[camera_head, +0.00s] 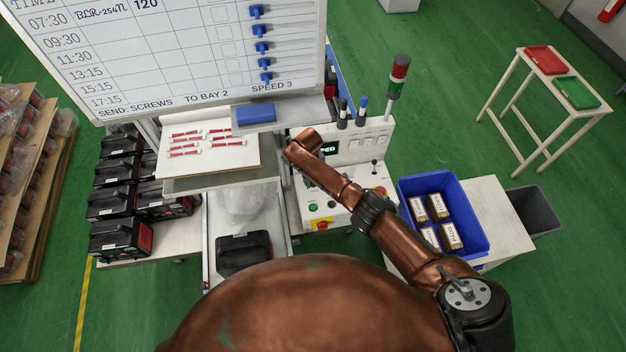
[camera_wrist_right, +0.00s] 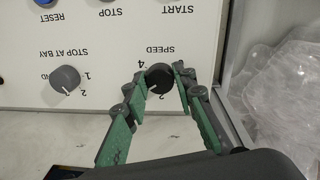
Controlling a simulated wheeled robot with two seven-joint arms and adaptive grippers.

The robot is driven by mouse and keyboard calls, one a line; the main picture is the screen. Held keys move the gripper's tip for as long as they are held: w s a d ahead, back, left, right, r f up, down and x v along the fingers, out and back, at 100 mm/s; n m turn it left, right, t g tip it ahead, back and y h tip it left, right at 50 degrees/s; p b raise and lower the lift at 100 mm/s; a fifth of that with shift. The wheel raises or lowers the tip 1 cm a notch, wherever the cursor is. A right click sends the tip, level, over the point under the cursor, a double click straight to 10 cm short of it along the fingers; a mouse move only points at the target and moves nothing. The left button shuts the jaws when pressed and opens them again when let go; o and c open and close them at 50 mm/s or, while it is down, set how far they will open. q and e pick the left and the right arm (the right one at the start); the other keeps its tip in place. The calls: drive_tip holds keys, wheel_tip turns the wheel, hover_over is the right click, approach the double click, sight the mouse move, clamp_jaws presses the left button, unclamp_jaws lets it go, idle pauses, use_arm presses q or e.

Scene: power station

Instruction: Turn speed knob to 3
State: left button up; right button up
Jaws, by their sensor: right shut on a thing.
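The dark round speed knob (camera_wrist_right: 159,77) is on the white control panel (camera_wrist_right: 115,40), under the upside-down word SPEED in the right wrist view. A 4 shows at its left and a numeral, seemingly 2, below it. I cannot tell where its pointer stands. My right gripper (camera_wrist_right: 161,84) has its green-padded fingers on either side of the knob, shut on it. In the head view my copper arm hides the knob and most of the gripper over the control panel (camera_head: 345,212). My left gripper is not in view.
A grey stop-at-bay knob (camera_wrist_right: 65,79) sits beside the speed knob. The whiteboard (camera_head: 200,45) reads SPEED 3 and TO BAY 2. A blue crate (camera_head: 479,225) with several boxes stands right of the panel. Clear plastic wrap (camera_head: 243,200) lies left of it. A signal lamp (camera_head: 397,78) rises behind.

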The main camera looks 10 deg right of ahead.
idle(0.3)
drive_tip(key=o, duration=1.2)
drive_tip(key=shift+c, duration=0.2)
drive_tip(key=r, duration=0.7)
drive_tip(key=shift+a+r, duration=0.25)
drive_tip(key=shift+a, duration=0.05)
